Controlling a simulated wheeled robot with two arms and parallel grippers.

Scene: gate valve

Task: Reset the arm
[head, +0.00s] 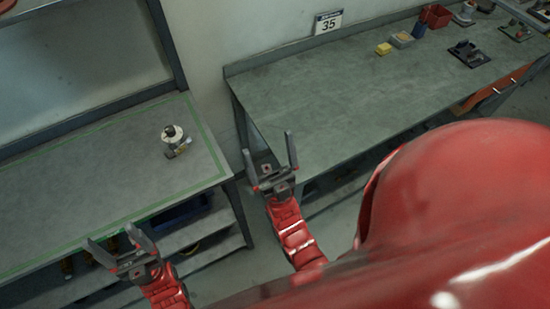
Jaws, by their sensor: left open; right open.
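My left gripper (115,244) is at the lower left, its two grey fingers apart and empty. It is near the front edge of the left table (75,190). My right gripper (270,154) is near the middle of the view, its fingers spread and empty, by the near left corner of the right table (340,110). A small valve-like piece (174,138), with a pale round body and a dark top, stands on the left table. It is apart from both grippers.
A sign reading 35 (328,22) is at the wall. Green tape (207,135) borders the left table. Shelves lie under both tables.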

